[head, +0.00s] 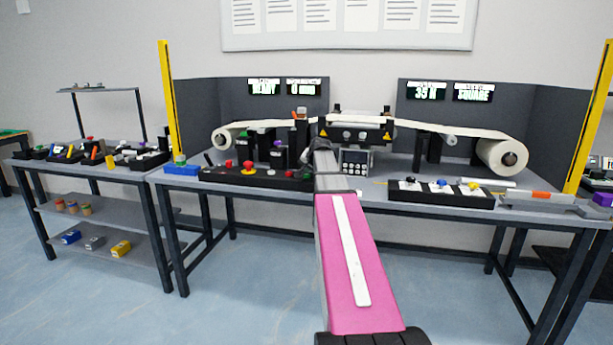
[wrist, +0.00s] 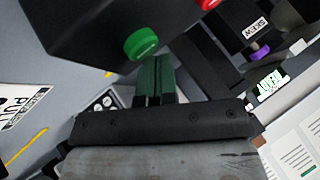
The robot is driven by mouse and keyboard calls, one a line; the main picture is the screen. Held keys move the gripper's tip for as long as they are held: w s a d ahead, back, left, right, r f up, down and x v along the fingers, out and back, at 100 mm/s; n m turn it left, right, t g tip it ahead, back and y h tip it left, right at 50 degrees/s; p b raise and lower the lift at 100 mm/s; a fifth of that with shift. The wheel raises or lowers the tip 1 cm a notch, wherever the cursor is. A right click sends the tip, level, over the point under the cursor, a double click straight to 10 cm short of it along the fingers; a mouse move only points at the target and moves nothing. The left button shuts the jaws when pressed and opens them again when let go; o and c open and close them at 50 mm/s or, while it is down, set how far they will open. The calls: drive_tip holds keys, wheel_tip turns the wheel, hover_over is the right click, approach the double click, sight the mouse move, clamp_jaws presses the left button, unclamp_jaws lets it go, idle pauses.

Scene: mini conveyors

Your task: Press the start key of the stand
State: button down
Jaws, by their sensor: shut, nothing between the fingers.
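The stand (head: 382,180) is a grey bench with a paper web running between rolls. In the wrist view a round green key (wrist: 141,43) sticks out of a black box (wrist: 90,32); I take it for the start key. A red button (wrist: 207,3) shows at the top edge. My gripper (wrist: 153,62) is shut and empty, its dark green fingertips close beside the green key, to its lower right. I cannot tell whether they touch it. In the head view my arm reaches to the middle of the stand and hides the gripper's tip.
A black console (head: 258,179) with red knobs lies left of my arm. A black block with coloured knobs (head: 441,195) lies to the right. Yellow posts (head: 172,105) edge the stand. A purple knob (wrist: 260,51) sits under a label in the wrist view.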

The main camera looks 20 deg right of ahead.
drive_tip(key=shift+f, duration=0.15)
idle(0.5)
drive_tip(key=shift+r, duration=0.85)
drive_tip(key=shift+r, duration=0.15)
drive_tip(key=shift+r, duration=2.4)
